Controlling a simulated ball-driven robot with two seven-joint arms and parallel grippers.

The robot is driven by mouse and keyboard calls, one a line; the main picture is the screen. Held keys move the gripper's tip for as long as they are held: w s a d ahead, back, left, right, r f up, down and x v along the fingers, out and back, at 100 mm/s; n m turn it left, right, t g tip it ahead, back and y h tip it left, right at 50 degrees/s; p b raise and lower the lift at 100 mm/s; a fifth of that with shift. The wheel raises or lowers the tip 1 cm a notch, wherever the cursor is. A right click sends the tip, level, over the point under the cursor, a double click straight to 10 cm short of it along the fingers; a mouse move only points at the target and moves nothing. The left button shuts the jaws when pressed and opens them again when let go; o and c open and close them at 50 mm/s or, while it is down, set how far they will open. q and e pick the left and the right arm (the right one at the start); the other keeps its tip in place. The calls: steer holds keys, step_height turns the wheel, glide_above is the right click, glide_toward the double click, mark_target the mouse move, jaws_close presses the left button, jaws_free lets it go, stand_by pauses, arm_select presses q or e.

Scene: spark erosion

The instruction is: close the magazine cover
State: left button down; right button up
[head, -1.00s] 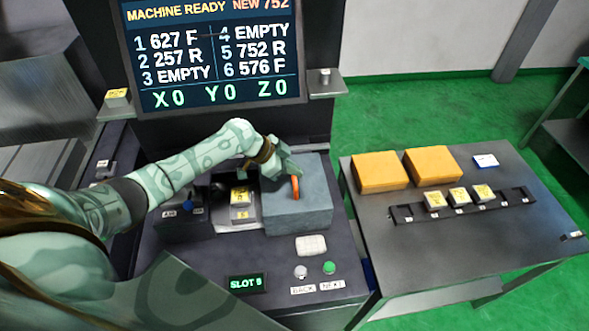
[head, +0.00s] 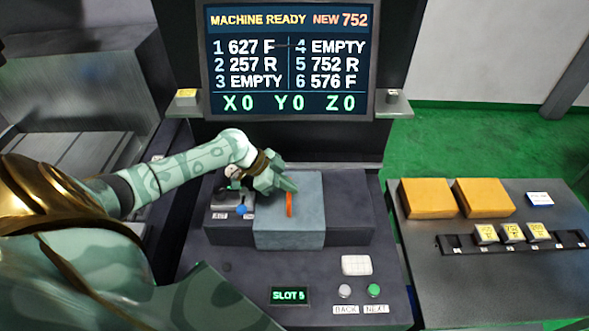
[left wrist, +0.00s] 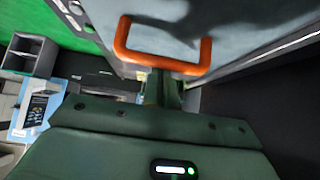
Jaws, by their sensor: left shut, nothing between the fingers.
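The magazine cover (head: 272,226) is a blue-grey box-shaped lid with an upright orange handle (head: 289,204). It sits on the left part of the dark magazine body (head: 345,205), and no open slot shows. My left gripper (head: 288,186) is shut and empty at the far end of the handle, above the cover. In the left wrist view the orange handle (left wrist: 160,62) stands just past the finger area, partly hidden by it. I cannot tell whether the fingers touch it. My right gripper is not in view.
In front are a slot display (head: 290,295), a grey button (head: 345,291) and a green button (head: 374,290). The right table (head: 480,290) holds two orange boxes and a rack with labelled blocks.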

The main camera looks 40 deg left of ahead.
arm_select(q)
steer(key=shift+s+a+f, duration=0.15)
steer(key=shift+a, duration=0.05)
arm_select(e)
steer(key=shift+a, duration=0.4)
arm_select(q)
steer(key=v, duration=1.6)
steer(key=shift+r+p, duration=0.25)
steer(key=shift+p, duration=0.1)
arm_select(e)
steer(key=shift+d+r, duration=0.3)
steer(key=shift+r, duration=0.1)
arm_select(q)
steer(key=shift+d, duration=0.1)
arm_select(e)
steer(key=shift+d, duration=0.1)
